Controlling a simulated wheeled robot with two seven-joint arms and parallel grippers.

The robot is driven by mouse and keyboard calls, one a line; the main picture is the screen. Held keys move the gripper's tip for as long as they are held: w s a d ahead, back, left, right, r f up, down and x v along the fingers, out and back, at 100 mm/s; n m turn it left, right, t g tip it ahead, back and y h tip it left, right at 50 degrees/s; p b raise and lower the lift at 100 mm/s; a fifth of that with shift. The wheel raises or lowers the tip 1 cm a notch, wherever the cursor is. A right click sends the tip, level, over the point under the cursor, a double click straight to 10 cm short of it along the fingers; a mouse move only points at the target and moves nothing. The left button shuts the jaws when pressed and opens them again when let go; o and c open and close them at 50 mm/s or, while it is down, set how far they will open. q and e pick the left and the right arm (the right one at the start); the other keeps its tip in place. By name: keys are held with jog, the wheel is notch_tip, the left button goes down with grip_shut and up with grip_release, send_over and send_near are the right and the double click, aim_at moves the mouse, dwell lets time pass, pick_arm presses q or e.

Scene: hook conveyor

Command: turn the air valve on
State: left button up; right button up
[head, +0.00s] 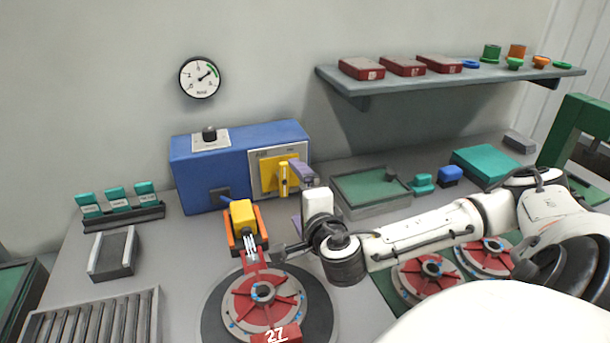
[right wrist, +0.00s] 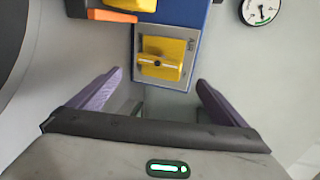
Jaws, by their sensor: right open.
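The air valve is a yellow handle (head: 283,178) on a yellow plate, set in the grey panel (head: 257,186) on the front of a blue box (head: 217,158). The handle stands upright in the head view. In the right wrist view the yellow handle (right wrist: 162,62) lies crosswise, ahead of the fingertips. My right gripper (head: 294,192) is open, with its purple fingers above and below, just right of the handle. In the right wrist view my right gripper (right wrist: 160,77) is empty, and I see no contact. My left gripper is not in view.
A round gauge (head: 200,77) hangs on the wall. A yellow and orange clamp (head: 243,222) stands left of my gripper, behind a red disc (head: 263,294). A black knob (head: 209,133) tops the blue box. A green-floored tray (head: 371,190) lies to the right, under a shelf (head: 450,80).

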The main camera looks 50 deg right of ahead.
jog(key=shift+f+v, duration=0.25)
jog(key=shift+v, duration=0.85)
jog(key=shift+f+v, duration=0.25)
jog(key=shift+v, duration=0.85)
jog(key=shift+s, duration=0.15)
